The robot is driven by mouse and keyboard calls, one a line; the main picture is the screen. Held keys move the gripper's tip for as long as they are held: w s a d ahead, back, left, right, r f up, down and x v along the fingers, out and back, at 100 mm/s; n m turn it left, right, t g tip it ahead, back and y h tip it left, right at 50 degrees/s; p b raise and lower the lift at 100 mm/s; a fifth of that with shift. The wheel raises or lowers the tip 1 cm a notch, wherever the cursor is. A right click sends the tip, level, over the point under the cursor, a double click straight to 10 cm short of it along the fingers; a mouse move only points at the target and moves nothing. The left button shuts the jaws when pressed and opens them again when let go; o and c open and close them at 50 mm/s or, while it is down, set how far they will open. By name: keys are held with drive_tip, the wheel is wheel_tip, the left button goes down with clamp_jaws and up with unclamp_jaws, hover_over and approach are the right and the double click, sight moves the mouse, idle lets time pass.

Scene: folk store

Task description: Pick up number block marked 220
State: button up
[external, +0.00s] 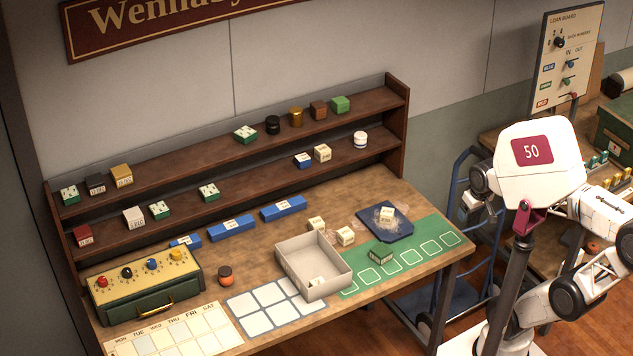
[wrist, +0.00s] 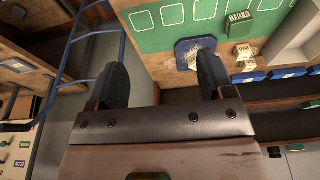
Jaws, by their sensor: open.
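Several small number blocks are in view, but I cannot read 220 on any of them. Two cream blocks (external: 317,224) (external: 345,236) stand beside the open grey box. Another cream block (external: 387,213) sits on the blue tray (external: 405,230), amid pale powder or crumbs. A dark green block (external: 381,257) lies on the green mat (external: 436,231). The wrist view also shows the green block (wrist: 239,16) and the tray block (wrist: 193,62). My gripper (wrist: 162,70) is open and empty, with nothing between its fingers, apart from the blocks; it is not clear in the external view.
Long blue blocks (external: 231,229) lie along the back of the table, below shelves (external: 270,143) with more blocks. A blue metal frame (wrist: 66,65) and a board stand to the side.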

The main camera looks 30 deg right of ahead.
drive_tip(key=shift+o, duration=0.5)
drive_tip(key=m+g+y, duration=0.3)
drive_tip(key=m+y, duration=0.9)
drive_tip(key=m, duration=0.2)
hover_over(321, 220)
drive_tip(key=s+d, duration=0.8)
wheel_tip(321, 220, down, 14)
drive_tip(key=w+a+f+m, duration=0.1)
drive_tip(key=w+f, duration=0.1)
drive_tip(key=w+a+f+m+t+y, duration=0.1)
drive_tip(key=w+f+m, duration=0.1)
drive_tip(key=w+f, duration=0.1)
drive_tip(key=w+a+f+m, duration=0.1)
drive_tip(key=w+f, duration=0.1)
drive_tip(key=shift+w+a+f+m+y, duration=0.15)
drive_tip(key=shift+w+a+m+y, duration=0.15)
drive_tip(key=shift+w, duration=0.1)
drive_tip(key=shift+x, duration=1.25)
drive_tip(key=shift+a, duration=0.1)
